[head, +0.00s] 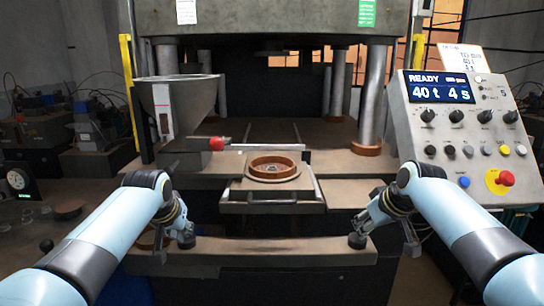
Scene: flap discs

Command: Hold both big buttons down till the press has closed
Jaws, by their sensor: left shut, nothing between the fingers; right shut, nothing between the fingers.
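Two dark round shapes that look like the big buttons stand near the ends of the front bar: the left button (186,241) and the right button (357,240). My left gripper (159,257) is shut and empty, pointing down just left of the left button. My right gripper (413,250) is shut and empty, pointing down to the right of the right button, past the bar's end. My wrists partly cover both buttons, and contact is hard to judge. The press (270,18) is open, its upper block raised. The panel screen (440,88) reads READY, 40 t, 4 s.
A brown ring mould (273,168) sits on a sliding plate in front of the press. A grey hopper (176,98) stands left, with a red-tipped bar beside it. The control panel (420,125) at right carries knobs, small buttons and a red emergency stop (506,178). The bar's middle is clear.

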